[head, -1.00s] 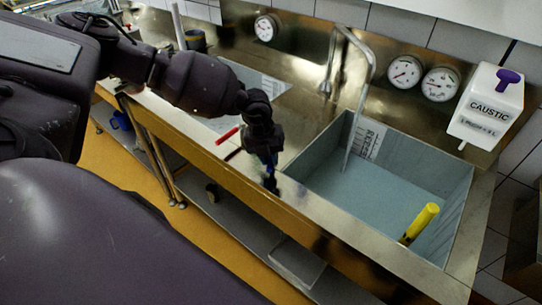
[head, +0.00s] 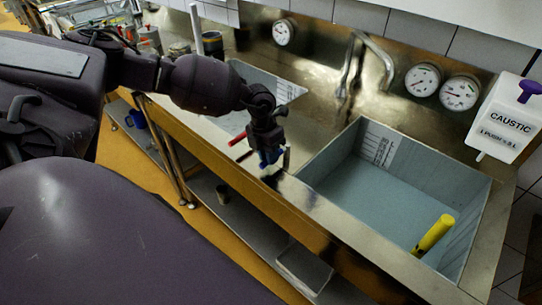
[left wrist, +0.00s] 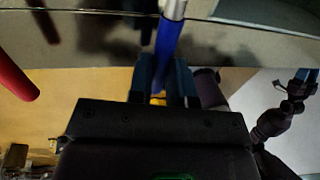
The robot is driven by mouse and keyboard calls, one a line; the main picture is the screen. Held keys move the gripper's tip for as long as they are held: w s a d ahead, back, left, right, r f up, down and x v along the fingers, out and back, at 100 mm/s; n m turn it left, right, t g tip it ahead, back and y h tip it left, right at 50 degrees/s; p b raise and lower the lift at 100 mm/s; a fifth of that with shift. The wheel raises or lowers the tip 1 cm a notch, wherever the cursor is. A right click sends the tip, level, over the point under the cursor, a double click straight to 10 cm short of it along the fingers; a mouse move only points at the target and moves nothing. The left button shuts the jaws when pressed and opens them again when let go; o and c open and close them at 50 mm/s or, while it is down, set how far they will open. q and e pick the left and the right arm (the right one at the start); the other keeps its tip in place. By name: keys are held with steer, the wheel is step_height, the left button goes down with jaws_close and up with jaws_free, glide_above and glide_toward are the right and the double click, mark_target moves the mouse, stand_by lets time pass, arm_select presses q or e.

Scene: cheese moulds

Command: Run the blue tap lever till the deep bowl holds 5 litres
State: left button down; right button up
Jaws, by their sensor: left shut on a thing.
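The blue tap lever (left wrist: 167,40) stands between the fingers of my left gripper (left wrist: 166,75), which is shut on it. In the head view my left gripper (head: 271,160) is at the counter's front edge, between the two bowls. The deep bowl (head: 328,155) is on the right, with bluish water (head: 375,197) across its bottom. A scale (head: 379,147) marks its back wall; its figures are too small to read. The spout (head: 380,60) hangs over this bowl and no stream shows from it.
A red lever (head: 240,137) is just left of my gripper; it also shows in the left wrist view (left wrist: 12,75). A yellow-handled thing (head: 434,236) leans in the deep bowl. A caustic dispenser (head: 508,118) and round gauges (head: 422,80) are on the wall.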

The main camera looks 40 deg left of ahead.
arm_select(q)
steer(key=c, duration=1.1)
jaws_free()
steer(key=shift+a, duration=0.1)
steer(key=shift+o, duration=0.2)
steer(key=shift+r, duration=0.1)
step_height(320, 180, up, 10)
steer(key=a, duration=0.2)
steer(key=shift+r+b, duration=0.25)
steer(key=shift+b, duration=0.1)
steer(key=shift+w, duration=0.1)
